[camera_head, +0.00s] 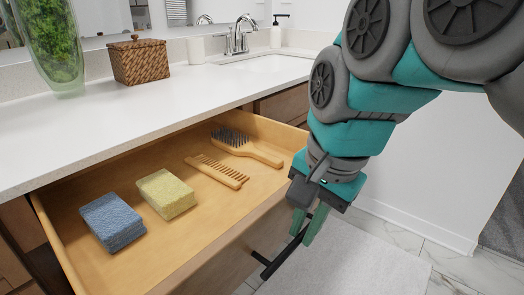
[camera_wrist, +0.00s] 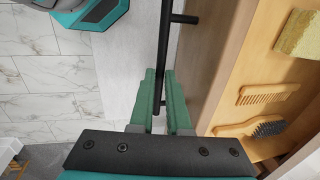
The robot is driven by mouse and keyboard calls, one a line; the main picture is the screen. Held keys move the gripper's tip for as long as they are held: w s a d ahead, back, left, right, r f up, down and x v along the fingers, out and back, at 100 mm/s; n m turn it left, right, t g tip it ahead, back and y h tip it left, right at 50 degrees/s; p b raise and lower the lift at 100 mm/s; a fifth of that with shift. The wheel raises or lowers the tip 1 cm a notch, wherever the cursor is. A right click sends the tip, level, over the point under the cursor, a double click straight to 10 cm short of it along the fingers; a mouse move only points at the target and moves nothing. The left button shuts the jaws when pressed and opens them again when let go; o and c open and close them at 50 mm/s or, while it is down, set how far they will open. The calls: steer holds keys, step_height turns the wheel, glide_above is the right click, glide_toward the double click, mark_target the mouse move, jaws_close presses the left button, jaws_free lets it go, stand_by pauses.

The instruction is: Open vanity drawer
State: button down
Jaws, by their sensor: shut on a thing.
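The vanity drawer (camera_head: 240,206) stands pulled well out from under the white countertop. Inside lie a blue sponge (camera_head: 112,222), a yellow sponge (camera_head: 166,194), a wooden comb (camera_head: 217,171) and a wooden brush (camera_head: 246,147). The drawer's dark bar handle (camera_head: 274,264) runs along its front. My gripper (camera_head: 306,226) is at the drawer front with its green fingers shut on the handle. In the wrist view, the handle (camera_wrist: 163,50) passes between the green fingers (camera_wrist: 161,105). The part of the handle between the fingers is partly hidden.
The countertop (camera_head: 130,115) holds a woven basket (camera_head: 140,62), a glass vase of greenery (camera_head: 50,40), a white cup and a soap bottle (camera_head: 277,36) near the sink (camera_head: 268,63). A pale rug (camera_head: 350,262) lies on the tiled floor. A white wall stands right.

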steer(key=shift+s+d+f, duration=0.1)
steer(key=shift+s+d, duration=1.3)
steer(key=shift+d, duration=0.05)
steer(key=c, duration=1.2)
jaws_free()
steer(key=shift+o, duration=0.2)
step_height(320, 180, up, 8)
steer(key=d, duration=0.1)
steer(key=shift+s, duration=0.4)
